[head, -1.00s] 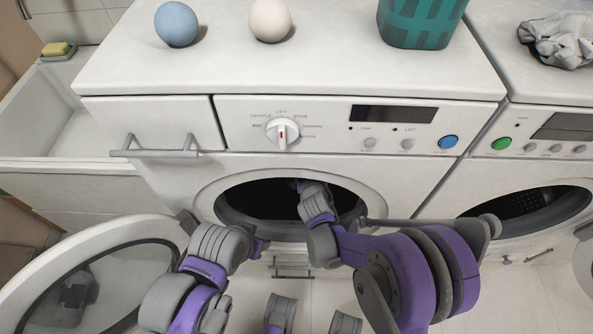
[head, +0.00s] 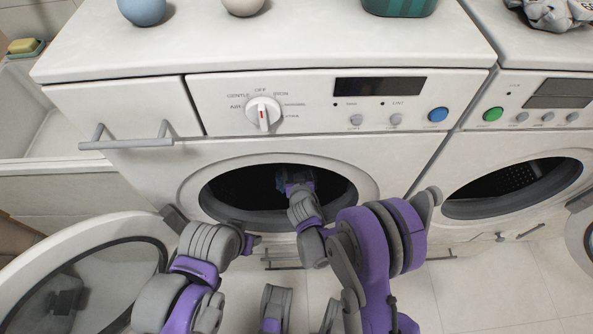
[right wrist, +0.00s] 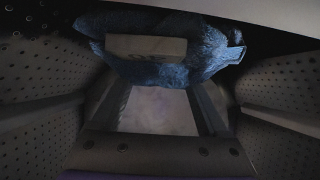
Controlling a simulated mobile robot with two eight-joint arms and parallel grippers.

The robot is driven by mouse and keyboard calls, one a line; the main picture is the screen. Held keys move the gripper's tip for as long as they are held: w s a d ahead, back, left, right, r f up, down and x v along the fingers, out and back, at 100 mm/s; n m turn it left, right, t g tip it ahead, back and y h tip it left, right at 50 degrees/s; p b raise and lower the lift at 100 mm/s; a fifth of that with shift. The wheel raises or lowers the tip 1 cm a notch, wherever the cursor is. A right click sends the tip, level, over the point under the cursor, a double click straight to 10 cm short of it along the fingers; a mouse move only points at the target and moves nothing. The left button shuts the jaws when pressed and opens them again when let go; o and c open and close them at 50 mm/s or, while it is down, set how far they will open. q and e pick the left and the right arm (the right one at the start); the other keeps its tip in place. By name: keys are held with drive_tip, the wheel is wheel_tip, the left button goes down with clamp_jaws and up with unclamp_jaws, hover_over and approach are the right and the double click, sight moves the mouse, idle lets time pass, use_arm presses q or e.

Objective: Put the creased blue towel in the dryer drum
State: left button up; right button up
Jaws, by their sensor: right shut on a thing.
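The creased blue towel (right wrist: 205,62) is bunched up inside the dryer drum in the right wrist view. Only a small dark-blue bit of the towel (head: 280,183) shows in the head view. My right gripper (head: 290,178) reaches through the round door opening and is shut on the towel. In the right wrist view, perforated drum walls (right wrist: 275,90) stand on both sides of the towel. The dryer drum (head: 235,190) is dark inside, and its door (head: 105,285) hangs open to the left. My left arm's end (head: 248,243) is outside, just below left of the opening; its fingers cannot be made out.
A second machine with an open dark drum (head: 510,187) stands at the right. A blue ball (head: 142,10), a pale ball (head: 242,5) and a teal basket (head: 400,7) sit on the dryer top. A grey crumpled cloth (head: 553,14) lies at the upper right.

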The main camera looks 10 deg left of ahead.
drive_tip(key=shift+f, duration=0.25)
drive_tip(key=o, duration=1.4)
drive_tip(key=shift+r, duration=0.25)
drive_tip(key=shift+s+r, duration=0.2)
drive_tip(key=p+v, duration=0.1)
drive_tip(key=v, duration=1)
drive_tip(key=shift+s+p, duration=0.3)
drive_tip(key=shift+p, duration=0.1)
drive_tip(key=shift+d, duration=0.1)
